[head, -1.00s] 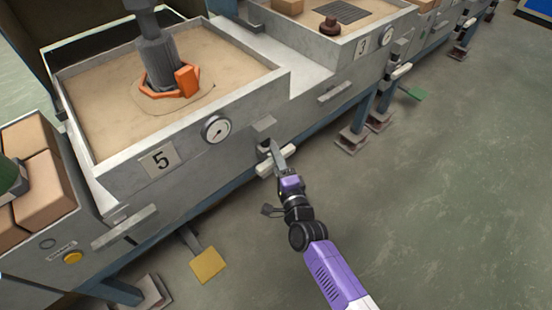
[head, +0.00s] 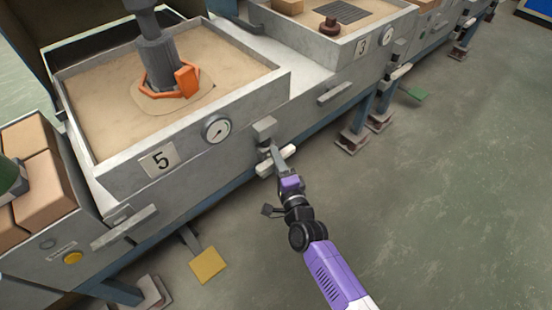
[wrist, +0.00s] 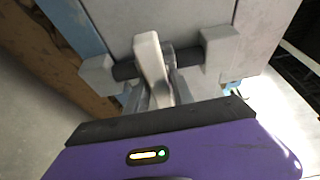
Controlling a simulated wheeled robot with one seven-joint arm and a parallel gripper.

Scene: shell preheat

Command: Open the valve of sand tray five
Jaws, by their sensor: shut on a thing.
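Sand tray five (head: 100,167) stands at the left in the head view, a grey metal box of sand with a "5" plate (head: 160,160) and a round gauge (head: 216,129) on its front. Its valve has a white lever handle (head: 289,152) low on the front, right of the gauge. The handle also shows in the wrist view (wrist: 149,58), in front of a dark rod between two grey brackets. My gripper (head: 275,156) reaches the valve from the front right and is shut on the handle. In the wrist view its fingers (wrist: 160,92) are partly hidden behind the handle.
An orange-collared grey burner (head: 160,65) stands in the tray's sand. A yellow pedal (head: 207,265) sits below, near the floor. Tray three (head: 362,46) with its own gauge is at the upper right. The floor (head: 430,200) at right is clear.

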